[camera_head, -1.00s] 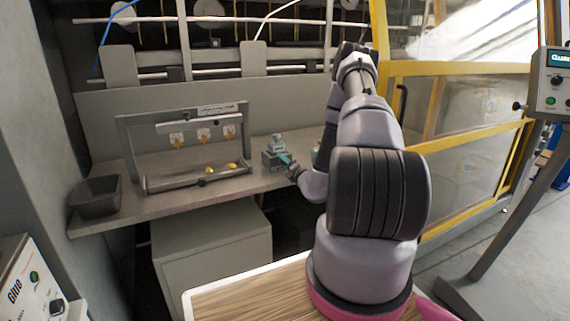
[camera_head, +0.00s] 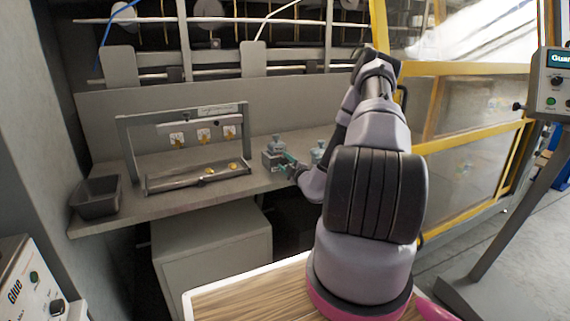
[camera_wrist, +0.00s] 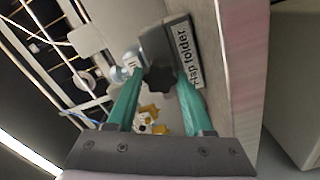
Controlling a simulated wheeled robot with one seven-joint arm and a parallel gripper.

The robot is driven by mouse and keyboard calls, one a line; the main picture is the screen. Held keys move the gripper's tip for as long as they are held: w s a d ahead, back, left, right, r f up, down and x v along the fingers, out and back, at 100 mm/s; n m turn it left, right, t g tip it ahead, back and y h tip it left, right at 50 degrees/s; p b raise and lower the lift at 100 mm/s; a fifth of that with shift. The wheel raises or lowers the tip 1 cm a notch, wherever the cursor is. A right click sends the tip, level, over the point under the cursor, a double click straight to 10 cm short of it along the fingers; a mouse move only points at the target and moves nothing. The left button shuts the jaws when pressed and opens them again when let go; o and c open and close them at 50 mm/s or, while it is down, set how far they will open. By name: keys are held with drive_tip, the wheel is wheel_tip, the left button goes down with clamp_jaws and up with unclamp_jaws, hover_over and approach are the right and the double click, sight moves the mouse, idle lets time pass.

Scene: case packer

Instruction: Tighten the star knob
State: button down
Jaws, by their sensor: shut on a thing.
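The dark star knob (camera_wrist: 160,80) is on the face of a grey block labelled "Flap folder" (camera_wrist: 168,38) in the wrist view. My gripper (camera_wrist: 159,90) has its two green fingers on either side of the knob and is shut on it. In the head view the block (camera_head: 271,160) stands near the front edge of the steel bench, with a grey-teal fitting (camera_head: 277,143) on top. My gripper (camera_head: 288,160) reaches its right side from the front. The star knob is too small to make out in the head view.
A second grey-teal fitting (camera_head: 318,150) stands right of the block, partly behind my arm. A metal frame (camera_head: 128,140) with yellow tags and a dark bin (camera_head: 96,205) are on the bench to the left. A yellow-framed guard (camera_head: 465,150) closes the right side.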

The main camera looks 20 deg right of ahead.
drive_tip(key=m, duration=0.6)
drive_tip(key=shift+d, duration=0.1)
drive_tip(key=shift+m, duration=0.4)
idle(0.3)
drive_tip(key=shift+c, duration=1.4)
unclamp_jaws()
drive_tip(key=shift+s, duration=0.1)
drive_tip(key=s, duration=1)
drive_tip(key=shift+s+d, duration=0.15)
drive_tip(key=shift+s, duration=0.2)
